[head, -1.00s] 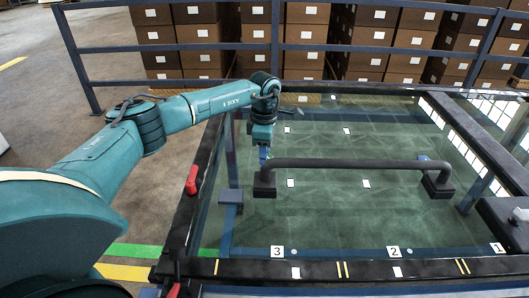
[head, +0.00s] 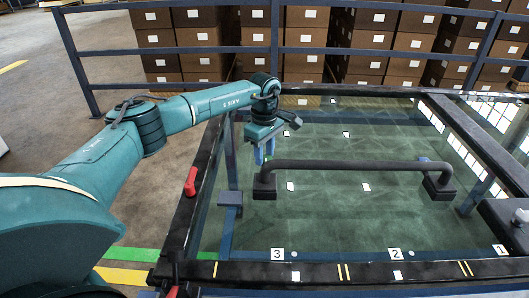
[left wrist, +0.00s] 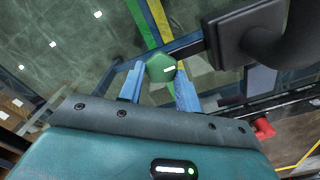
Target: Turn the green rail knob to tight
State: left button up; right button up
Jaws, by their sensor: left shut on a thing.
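My left gripper (head: 264,158) points down at the left end of the dark rail, beside its square foot. In the left wrist view, my gripper's two blue fingers (left wrist: 160,90) are closed on both sides of the green knob (left wrist: 160,66). The knob is faceted and has a short white mark pointing right in that view. In the head view, the gripper mostly hides the knob. My right gripper is in neither view.
The dark rail (head: 350,164) runs right from the gripper, with its foot (head: 264,187) close by. Below lies a glass pane in a dark frame. A red lever (head: 191,181) sits on the left frame beam. Plates numbered 3, 2 and 1 line the front.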

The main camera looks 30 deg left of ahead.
aim_at(265, 156)
dwell(0.3)
pick_arm(q)
jog(key=o, duration=1)
notch_tip(265, 156, up, 13)
jog(key=shift+r, duration=0.1)
